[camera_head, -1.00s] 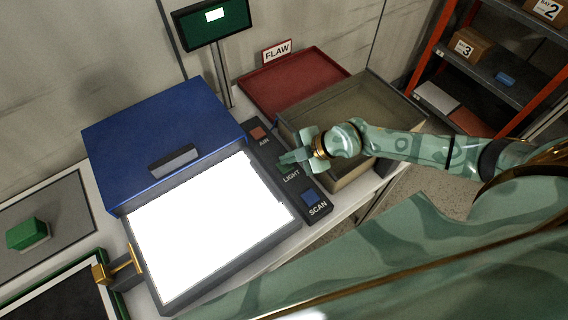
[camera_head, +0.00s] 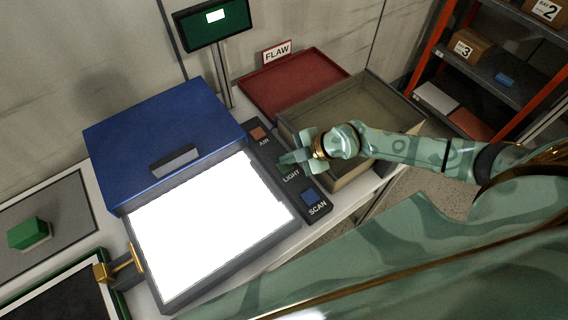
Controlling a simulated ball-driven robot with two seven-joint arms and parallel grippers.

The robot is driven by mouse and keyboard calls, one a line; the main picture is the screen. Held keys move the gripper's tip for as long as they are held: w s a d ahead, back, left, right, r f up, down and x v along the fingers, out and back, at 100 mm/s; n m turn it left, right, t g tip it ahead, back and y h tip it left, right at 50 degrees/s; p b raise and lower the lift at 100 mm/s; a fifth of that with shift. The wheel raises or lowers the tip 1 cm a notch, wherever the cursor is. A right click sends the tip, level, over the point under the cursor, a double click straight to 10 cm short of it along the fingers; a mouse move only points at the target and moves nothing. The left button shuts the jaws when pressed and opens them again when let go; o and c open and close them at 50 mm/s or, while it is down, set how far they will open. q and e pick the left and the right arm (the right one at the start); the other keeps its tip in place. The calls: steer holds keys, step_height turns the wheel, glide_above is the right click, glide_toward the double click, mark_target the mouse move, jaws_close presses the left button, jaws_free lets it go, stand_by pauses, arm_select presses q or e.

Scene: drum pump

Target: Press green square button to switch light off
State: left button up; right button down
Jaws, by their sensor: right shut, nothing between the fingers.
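The green square button (camera_head: 283,167) is on the dark control strip (camera_head: 268,160), above the "LIGHT" label, and is mostly hidden by my right gripper. My right gripper (camera_head: 282,160) is shut and empty, its tips over the button. I cannot tell whether they touch it. The light panel (camera_head: 208,232) in front of the blue lid (camera_head: 165,140) glows bright white. My left gripper is not in view.
A red button (camera_head: 257,133) by "AIR" and a blue button (camera_head: 309,196) by "SCAN" flank the light button. An open beige bin (camera_head: 405,108) stands right, under my arm. A red tray (camera_head: 295,80) lies behind. A monitor (camera_head: 213,22) stands at the back.

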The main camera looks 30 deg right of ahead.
mark_target(290, 167)
steer(key=shift+s+a+f, duration=0.15)
steer(key=shift+s+f, duration=0.25)
steer(key=shift+f, duration=0.2)
steer(key=shift+s+a+f, duration=0.15)
steer(key=shift+s+f, duration=0.2)
steer(key=shift+f, duration=0.2)
stand_by(0.6)
steer(key=shift+r+p, duration=0.2)
steer(key=shift+p, duration=0.1)
steer(key=shift+f, duration=0.1)
stand_by(0.4)
steer(key=r+p, duration=0.4)
steer(key=p, duration=0.1)
steer(key=r+p, duration=0.2)
steer(key=shift+w+d+r+p, duration=0.3)
steer(key=shift+w+p, duration=0.05)
steer(key=shift+w, duration=0.05)
steer(key=shift+d, duration=0.1)
